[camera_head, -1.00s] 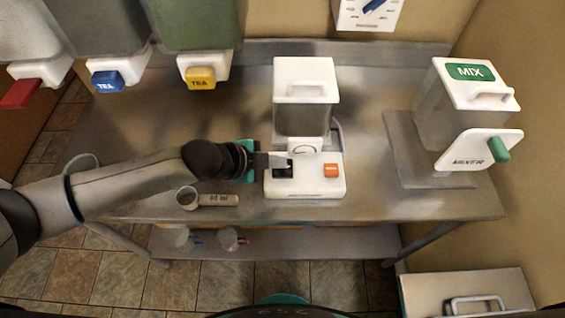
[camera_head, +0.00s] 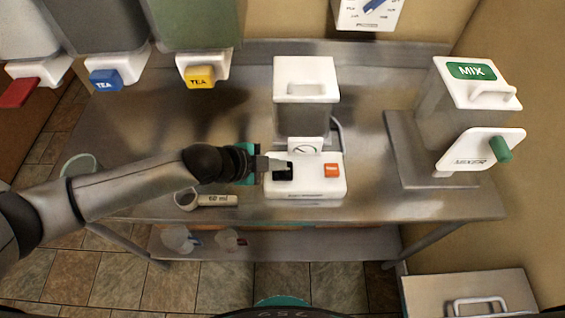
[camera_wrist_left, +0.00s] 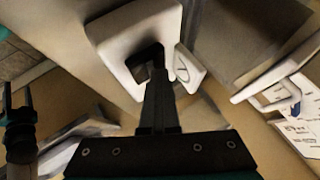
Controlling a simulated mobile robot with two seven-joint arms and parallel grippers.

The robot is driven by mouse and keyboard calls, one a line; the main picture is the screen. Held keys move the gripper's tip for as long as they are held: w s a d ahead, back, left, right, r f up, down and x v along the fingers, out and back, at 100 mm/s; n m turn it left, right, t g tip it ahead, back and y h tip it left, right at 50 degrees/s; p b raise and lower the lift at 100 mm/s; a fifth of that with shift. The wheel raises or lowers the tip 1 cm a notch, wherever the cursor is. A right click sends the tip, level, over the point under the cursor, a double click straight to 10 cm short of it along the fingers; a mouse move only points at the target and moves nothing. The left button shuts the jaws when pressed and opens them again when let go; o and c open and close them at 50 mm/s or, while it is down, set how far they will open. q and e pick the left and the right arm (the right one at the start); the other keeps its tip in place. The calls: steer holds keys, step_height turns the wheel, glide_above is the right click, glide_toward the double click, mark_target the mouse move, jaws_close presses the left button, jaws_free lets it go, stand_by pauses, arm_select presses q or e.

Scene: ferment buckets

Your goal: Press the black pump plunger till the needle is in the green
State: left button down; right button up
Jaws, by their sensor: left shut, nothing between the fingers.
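The black pump plunger (camera_head: 283,174) sits at the left of a white pump base (camera_head: 305,188). My left gripper (camera_head: 286,165) is shut and empty, with its tips at the plunger's top; I cannot tell whether they touch. In the left wrist view the shut fingers (camera_wrist_left: 158,100) reach toward the black plunger (camera_wrist_left: 143,62), partly hiding it. A small white gauge (camera_head: 305,149) stands behind the base; its needle and green zone are too small to read. In the left wrist view, what appears to be my right gripper (camera_wrist_left: 18,98) shows at the left edge, fingers apart.
An orange button (camera_head: 331,170) is right of the plunger. A white-lidded container (camera_head: 305,85) stands behind. A small cup (camera_head: 186,199) with a handle marked 60 ml lies below my left arm. A mixer (camera_head: 480,150) stands right. Dispensers with coloured taps hang upper left.

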arm_select(q)
steer(key=shift+s+a+f, duration=0.1)
steer(key=shift+f, duration=0.35)
steer(key=shift+r, duration=0.15)
steer(key=shift+r+p, duration=1.95)
steer(key=shift+r, duration=0.1)
step_height(320, 180, up, 5)
steer(key=p, duration=0.5)
stand_by(1.8)
